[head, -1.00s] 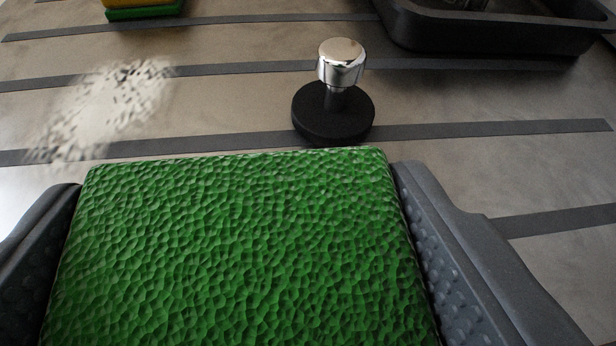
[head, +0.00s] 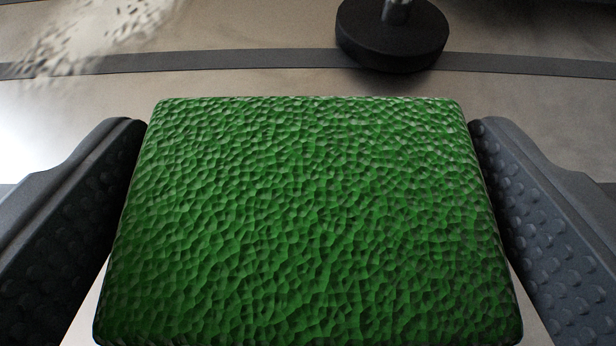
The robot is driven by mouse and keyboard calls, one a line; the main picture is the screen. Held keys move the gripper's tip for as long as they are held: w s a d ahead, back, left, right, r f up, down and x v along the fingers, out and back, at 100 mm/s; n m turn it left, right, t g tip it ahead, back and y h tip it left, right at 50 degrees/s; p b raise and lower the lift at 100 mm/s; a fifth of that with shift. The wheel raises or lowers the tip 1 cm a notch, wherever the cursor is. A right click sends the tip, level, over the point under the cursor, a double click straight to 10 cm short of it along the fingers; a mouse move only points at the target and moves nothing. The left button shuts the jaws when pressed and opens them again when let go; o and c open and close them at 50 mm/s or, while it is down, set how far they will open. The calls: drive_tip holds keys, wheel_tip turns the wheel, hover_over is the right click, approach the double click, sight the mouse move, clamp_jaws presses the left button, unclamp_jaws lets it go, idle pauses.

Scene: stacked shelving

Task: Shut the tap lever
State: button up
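No tap lever can be made out in the head view. My gripper (head: 308,125) has one dark, studded finger on each side of a green, rough-textured block (head: 310,220). The block fills the middle of the view and appears to rest on the pale surface. What lies under and behind it is hidden.
A round black base (head: 392,38) with a chrome stem stands just beyond the block, cut off by the top edge. A speckled pale patch (head: 95,30) lies at the upper left. A dark strip (head: 250,60) crosses the pale surface (head: 60,115).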

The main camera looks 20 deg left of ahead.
drive_tip(key=shift+o, duration=0.9)
drive_tip(key=shift+s+r, duration=0.1)
drive_tip(key=v, duration=1)
drive_tip(key=shift+s+d+r, duration=0.1)
drive_tip(key=shift+d+r, duration=0.1)
drive_tip(key=shift+s+d+r, duration=0.15)
drive_tip(key=shift+s+d, duration=0.05)
drive_tip(key=shift+s, duration=0.5)
